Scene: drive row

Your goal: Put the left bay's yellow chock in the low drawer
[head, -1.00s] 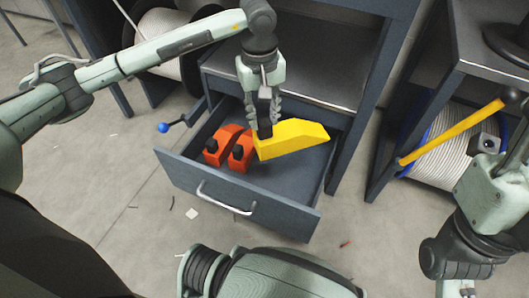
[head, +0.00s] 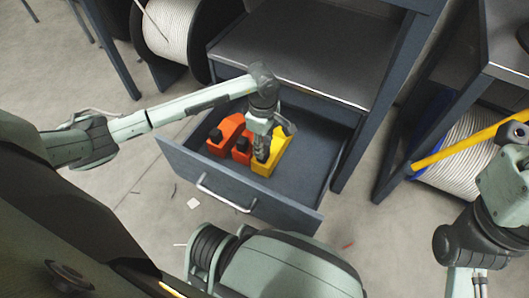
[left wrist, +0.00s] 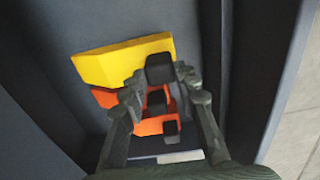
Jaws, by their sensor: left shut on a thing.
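The yellow chock (head: 269,165) is inside the open low drawer (head: 300,205), at the right of the orange chocks. My left gripper (head: 262,152) reaches down into the drawer and is shut on the yellow chock. The left wrist view shows the yellow chock (left wrist: 125,62) with a dark block between the fingertips (left wrist: 159,72). Whether the chock touches the drawer floor is hard to tell. My right arm shows at the right edge of the head view, but its gripper is out of view.
Two orange chocks (head: 224,136) with black knobs lie in the drawer's left part. The drawer's right part is bare. A grey shelf (head: 300,62) lies above the drawer. A cable reel (head: 170,28) stands behind. A yellow bar (head: 465,147) and another reel (head: 462,150) are at the right.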

